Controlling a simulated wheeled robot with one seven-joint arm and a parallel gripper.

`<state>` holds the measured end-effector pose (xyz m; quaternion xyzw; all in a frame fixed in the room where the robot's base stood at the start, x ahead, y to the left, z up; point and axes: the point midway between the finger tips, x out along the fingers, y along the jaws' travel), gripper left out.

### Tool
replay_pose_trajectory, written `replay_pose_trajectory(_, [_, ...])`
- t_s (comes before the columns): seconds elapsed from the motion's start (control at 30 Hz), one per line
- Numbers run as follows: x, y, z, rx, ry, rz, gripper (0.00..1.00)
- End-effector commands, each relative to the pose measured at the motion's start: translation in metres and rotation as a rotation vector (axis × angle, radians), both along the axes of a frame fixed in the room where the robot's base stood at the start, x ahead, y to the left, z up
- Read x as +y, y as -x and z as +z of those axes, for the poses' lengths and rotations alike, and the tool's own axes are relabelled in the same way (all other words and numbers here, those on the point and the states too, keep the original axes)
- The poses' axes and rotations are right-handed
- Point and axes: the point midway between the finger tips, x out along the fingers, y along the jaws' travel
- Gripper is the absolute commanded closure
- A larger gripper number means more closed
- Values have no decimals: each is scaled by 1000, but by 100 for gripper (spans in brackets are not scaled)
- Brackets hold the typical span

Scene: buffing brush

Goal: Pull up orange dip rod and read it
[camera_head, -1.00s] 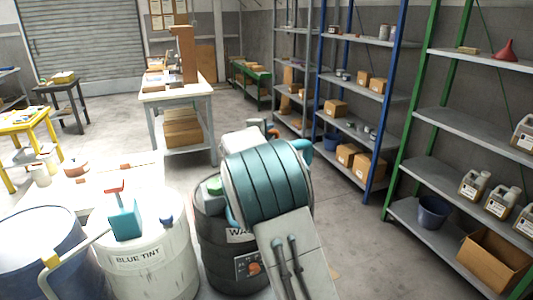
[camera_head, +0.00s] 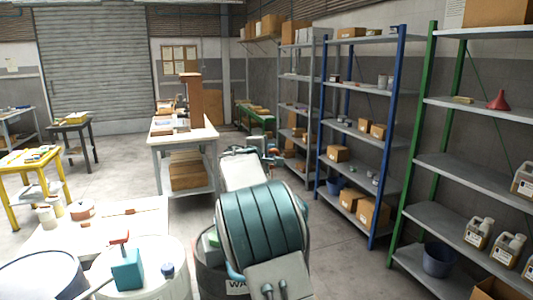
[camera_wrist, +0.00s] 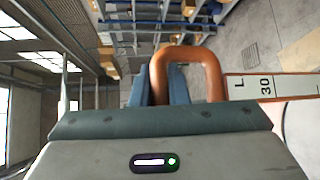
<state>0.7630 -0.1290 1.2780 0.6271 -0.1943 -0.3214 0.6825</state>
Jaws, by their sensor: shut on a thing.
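In the wrist view my gripper (camera_wrist: 163,88) is shut on the orange dip rod (camera_wrist: 212,75) by its bent loop handle. A pale scale strip with an orange edge runs from the handle to the right edge. It shows "L" and "30", turned sideways; the rest of the strip is out of frame. In the head view my arm hides most of the gripper and rod; only a small orange bit shows beyond my arm. A dark drum (camera_head: 208,278) with a partly hidden white label stands beneath my arm.
A white drum (camera_head: 172,255) bearing a teal box (camera_head: 127,268) and a blue drum (camera_head: 40,278) stand at front left. A white workbench (camera_head: 208,136) is behind. Blue and green shelving (camera_head: 455,165) lines the right. The floor between is clear.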

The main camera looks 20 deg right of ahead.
Motion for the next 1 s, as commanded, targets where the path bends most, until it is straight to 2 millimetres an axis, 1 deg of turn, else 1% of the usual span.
replay_pose_trajectory(0.03, [0, 0, 1, -2, 1, -1, 83])
replay_pose_trajectory(0.07, [0, 0, 1, -2, 1, -1, 75])
replay_pose_trajectory(0.1, [0, 0, 1, -1, 0, -1, 64])
replay_pose_trajectory(0.4, [3, 0, 0, -1, 0, 2, 64])
replay_pose_trajectory(0.57, [12, 9, 1, -3, -1, 5, 64])
replay_pose_trajectory(0.67, [23, 21, 2, -3, -1, 6, 64])
replay_pose_trajectory(1.0, [72, 74, 12, -3, -3, 6, 64])
